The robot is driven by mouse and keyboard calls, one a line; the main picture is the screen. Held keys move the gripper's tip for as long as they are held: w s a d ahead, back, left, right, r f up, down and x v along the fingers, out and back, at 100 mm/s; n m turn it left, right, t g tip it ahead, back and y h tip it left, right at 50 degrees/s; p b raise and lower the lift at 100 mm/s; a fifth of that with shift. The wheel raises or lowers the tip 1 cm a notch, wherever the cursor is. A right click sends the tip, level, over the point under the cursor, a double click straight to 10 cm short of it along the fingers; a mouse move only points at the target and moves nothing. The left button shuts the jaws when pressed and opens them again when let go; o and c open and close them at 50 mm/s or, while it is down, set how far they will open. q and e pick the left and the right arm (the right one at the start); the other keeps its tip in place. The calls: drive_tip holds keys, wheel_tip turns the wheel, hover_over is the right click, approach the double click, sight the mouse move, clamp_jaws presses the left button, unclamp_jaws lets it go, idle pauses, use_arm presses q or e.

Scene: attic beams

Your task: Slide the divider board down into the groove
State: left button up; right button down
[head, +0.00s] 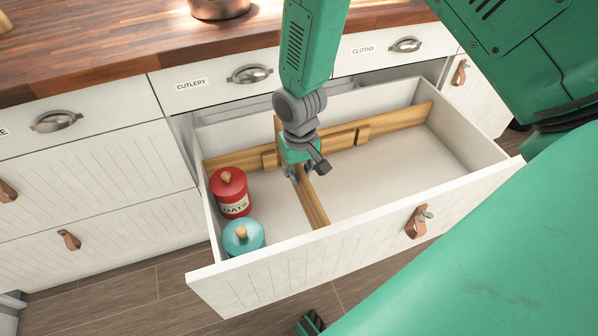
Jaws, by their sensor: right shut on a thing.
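My right gripper (297,176) reaches down into the open drawer (255,292) and is shut on the divider board (314,206), a narrow wooden plank running from back to front. The board's far end shows above the wooden rail (401,116) that crosses the back of the drawer. Its near end comes close to the drawer front. The gripper and wrist hide the middle of the board. I cannot tell whether the board sits in a groove. My left gripper is not identifiable.
The drawer's right part (400,165) is bare. The wooden countertop (130,45) with a copper pot (218,8) lies behind.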

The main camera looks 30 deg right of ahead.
sight(299, 165)
drive_tip(key=shift+f, duration=0.15)
idle(0.5)
drive_tip(key=shift+f+b, duration=2.25)
drive_tip(key=shift+f, duration=1.9)
drive_tip(key=c, duration=1.5)
unclamp_jaws()
drive_tip(key=shift+c, duration=0.2)
wheel_tip(299, 165, up, 12)
drive_tip(key=shift+r, duration=0.1)
